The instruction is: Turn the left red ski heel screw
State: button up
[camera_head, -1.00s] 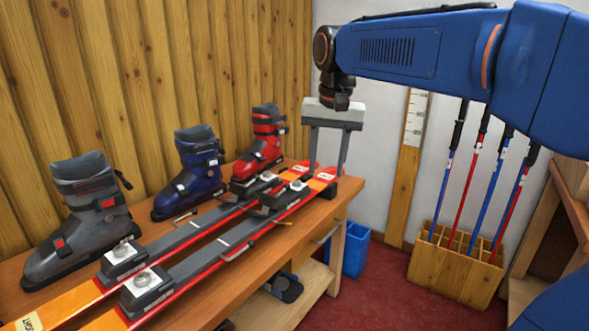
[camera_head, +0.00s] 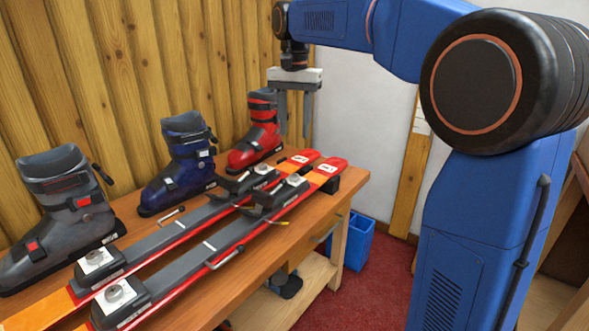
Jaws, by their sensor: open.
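Two red and orange skis lie side by side on the bench. The left red ski (camera_head: 181,233) carries a near binding block (camera_head: 99,264) with a round silver screw (camera_head: 96,257) on a white plate. The right ski (camera_head: 196,270) has a matching block and round screw (camera_head: 115,293). Both skis also carry binding pieces farther along, near their far ends. My gripper (camera_head: 294,134) is open and empty, its two grey fingers pointing down. In the picture it is just right of the red boot and above the far ski ends, well away from the near screws.
A grey boot (camera_head: 62,205), a blue boot (camera_head: 182,165) and a red boot (camera_head: 257,138) stand along the wooden wall behind the skis. Small loose tools lie on the wooden bench (camera_head: 345,190). A blue bin (camera_head: 357,243) stands on the red floor. The space above the skis is clear.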

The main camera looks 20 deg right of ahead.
aim_at(295, 175)
notch_tip(295, 175, down, 13)
jog(key=shift+f, duration=0.2)
dwell(0.3)
grip_shut()
